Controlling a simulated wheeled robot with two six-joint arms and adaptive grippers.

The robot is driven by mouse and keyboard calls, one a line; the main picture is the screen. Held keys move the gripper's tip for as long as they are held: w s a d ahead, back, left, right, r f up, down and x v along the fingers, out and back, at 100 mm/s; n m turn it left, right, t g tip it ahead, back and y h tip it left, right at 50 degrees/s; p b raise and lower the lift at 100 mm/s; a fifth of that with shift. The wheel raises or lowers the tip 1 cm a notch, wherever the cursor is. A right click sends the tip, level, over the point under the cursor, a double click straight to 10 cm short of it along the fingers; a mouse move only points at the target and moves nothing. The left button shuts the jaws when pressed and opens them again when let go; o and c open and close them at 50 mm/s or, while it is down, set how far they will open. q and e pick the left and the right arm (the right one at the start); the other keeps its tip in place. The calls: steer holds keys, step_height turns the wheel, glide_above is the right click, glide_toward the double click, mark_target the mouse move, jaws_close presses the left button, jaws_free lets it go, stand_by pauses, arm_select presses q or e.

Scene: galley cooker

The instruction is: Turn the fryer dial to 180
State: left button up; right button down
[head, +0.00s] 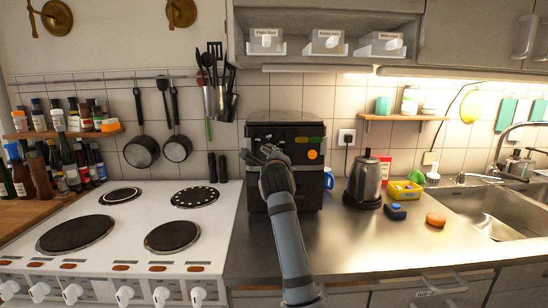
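The fryer (308,190) is a black box-shaped appliance on the metal counter, in the middle of the head view. Its dark front panel carries an orange round spot (312,154) at the right and small green and orange marks above. My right gripper (262,154) is in front of the left part of this panel, its arm rising from the bottom of the view. The gripper covers that part, so I cannot make out the dial or its setting. I cannot tell whether the fingers touch anything or how far apart they are. My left gripper is out of view.
A white cooker (140,220) with dark hotplates stands left of the fryer. A kettle (366,180), a blue mug (328,178), a yellow tub (405,191) and an orange sponge (436,219) are to its right. The counter front (370,250) is clear.

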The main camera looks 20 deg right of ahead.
steer(key=shift+r, duration=0.4)
steer(key=c, duration=1.3)
jaws_free()
steer(key=shift+o, duration=0.4)
steer(key=shift+f, duration=0.2)
steer(key=shift+w, duration=0.1)
steer(key=shift+f, duration=0.1)
steer(key=v, duration=0.7)
steer(key=shift+s, duration=0.3)
steer(key=shift+a, duration=0.1)
